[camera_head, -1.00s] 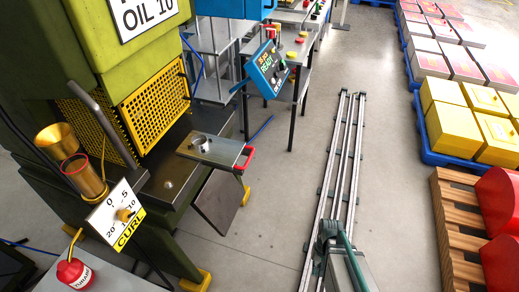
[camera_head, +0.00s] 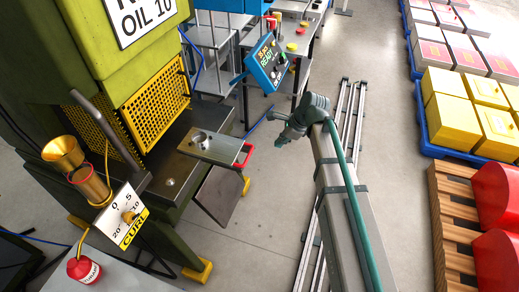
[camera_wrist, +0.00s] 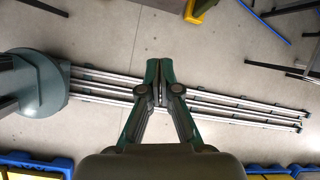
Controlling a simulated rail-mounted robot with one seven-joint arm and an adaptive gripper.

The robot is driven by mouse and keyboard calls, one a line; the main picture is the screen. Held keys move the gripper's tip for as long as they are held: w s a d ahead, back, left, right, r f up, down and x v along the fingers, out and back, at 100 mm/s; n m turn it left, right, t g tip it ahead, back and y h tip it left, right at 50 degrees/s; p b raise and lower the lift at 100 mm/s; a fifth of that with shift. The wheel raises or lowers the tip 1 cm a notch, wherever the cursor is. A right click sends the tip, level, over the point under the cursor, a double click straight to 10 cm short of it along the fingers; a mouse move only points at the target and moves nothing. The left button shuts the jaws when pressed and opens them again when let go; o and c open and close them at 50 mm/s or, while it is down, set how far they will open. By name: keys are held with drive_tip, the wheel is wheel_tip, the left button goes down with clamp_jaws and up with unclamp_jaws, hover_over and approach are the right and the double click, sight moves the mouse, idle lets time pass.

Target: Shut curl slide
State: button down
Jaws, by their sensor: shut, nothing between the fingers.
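The curl slide (camera_head: 212,147) is a grey metal plate with a round ring on top and a red handle (camera_head: 244,155) at its outer end. It sticks out from the front of the green press (camera_head: 105,70), beside the CURL dial (camera_head: 127,216). My gripper (camera_head: 280,143) is to the right of the red handle, apart from it, and small in the head view. In the wrist view my gripper (camera_wrist: 159,82) is shut and empty, with its fingertips together above the floor rails. The slide does not show clearly in the wrist view.
Floor rails (camera_head: 345,110) run behind my arm. A blue READY panel (camera_head: 266,62) stands beyond the slide. A red can (camera_head: 84,268) and brass funnel (camera_head: 65,157) are at left. Yellow boxes (camera_head: 450,90) and a wooden pallet (camera_head: 452,215) line the right. Floor between slide and arm is clear.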

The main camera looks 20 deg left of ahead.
drive_tip(key=a+f+m+p, duration=0.3)
drive_tip(key=a+f+p, duration=0.1)
drive_tip(key=a+f, duration=0.4)
drive_tip(key=shift+a+f, duration=0.15)
drive_tip(key=shift+a, duration=0.1)
idle(0.5)
drive_tip(key=shift+s+a, duration=0.1)
drive_tip(key=shift+a, duration=0.05)
